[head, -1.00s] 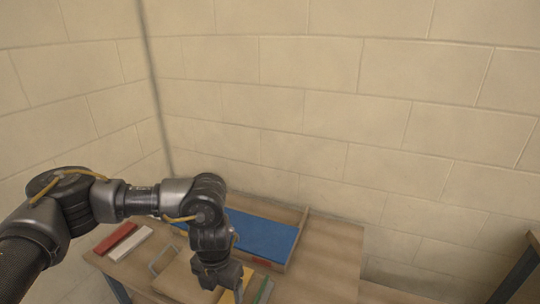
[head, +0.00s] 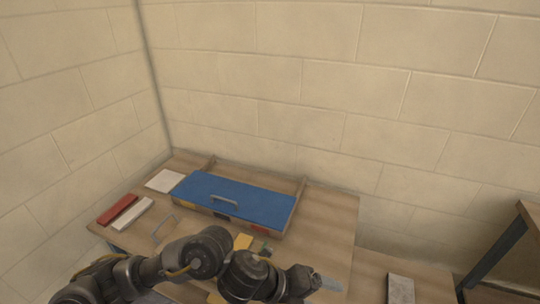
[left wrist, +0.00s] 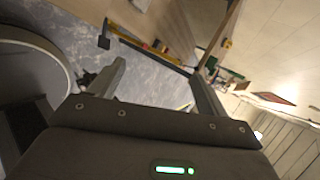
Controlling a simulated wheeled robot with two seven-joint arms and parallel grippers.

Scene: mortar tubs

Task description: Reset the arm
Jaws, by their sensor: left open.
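My left arm comes in from the lower left of the head view and lies low across the front of the table. Its dark left gripper (head: 312,281) points right, near the table's front right part. In the left wrist view the two fingers of the left gripper (left wrist: 162,82) stand apart with nothing held between them. Beyond them that view shows a tilted grey floor and some small items, too small to name surely. My right gripper is in neither view.
A wooden table (head: 335,215) stands in the corner, with a blue-lidded box (head: 235,197) on it. A red block (head: 118,209) and a white block (head: 130,215) lie at its left. A grey slab (head: 401,289) lies at the lower right.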

